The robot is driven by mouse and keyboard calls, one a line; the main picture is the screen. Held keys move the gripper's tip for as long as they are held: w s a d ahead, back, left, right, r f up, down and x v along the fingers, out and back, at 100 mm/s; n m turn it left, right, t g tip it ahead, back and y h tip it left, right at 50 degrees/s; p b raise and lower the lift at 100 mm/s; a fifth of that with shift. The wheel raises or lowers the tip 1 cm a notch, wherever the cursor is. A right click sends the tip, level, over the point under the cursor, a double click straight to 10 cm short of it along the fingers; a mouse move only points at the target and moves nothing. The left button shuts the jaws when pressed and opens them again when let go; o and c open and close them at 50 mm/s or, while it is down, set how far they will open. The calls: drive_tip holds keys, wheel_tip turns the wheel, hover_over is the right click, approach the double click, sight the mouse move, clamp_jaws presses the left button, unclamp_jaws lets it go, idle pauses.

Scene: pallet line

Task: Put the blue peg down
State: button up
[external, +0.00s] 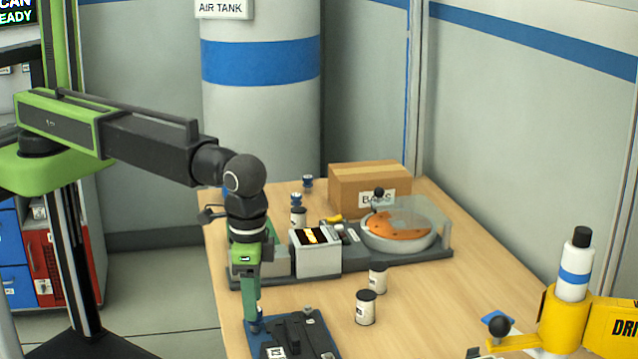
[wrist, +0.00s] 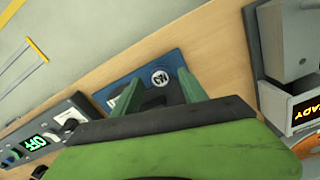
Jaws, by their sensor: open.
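My gripper (external: 253,318) points down at the left edge of a dark blue plate (external: 318,335) at the table's front. In the wrist view its two green fingers (wrist: 158,95) are spread apart over the blue plate (wrist: 110,91).
Behind are a grey machine with a display (external: 317,260), a round orange dish (external: 398,233) and a cardboard box (external: 370,188). A yellow holder with a bottle (external: 575,273) is at right. Bare table lies between.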

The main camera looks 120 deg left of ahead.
wheel_tip(320, 180, up, 9)
drive_tip(key=p, duration=0.7)
drive_tip(key=shift+f, duration=0.2)
drive_tip(key=shift+o, duration=0.3)
drive_tip(key=s+a+m, duration=0.3)
drive_tip(key=s+a, duration=0.2)
drive_tip(key=s, duration=0.8)
drive_tip(key=s+a+m, duration=0.3)
drive_tip(key=s+a, duration=0.2)
drive_tip(key=s, duration=0.8)
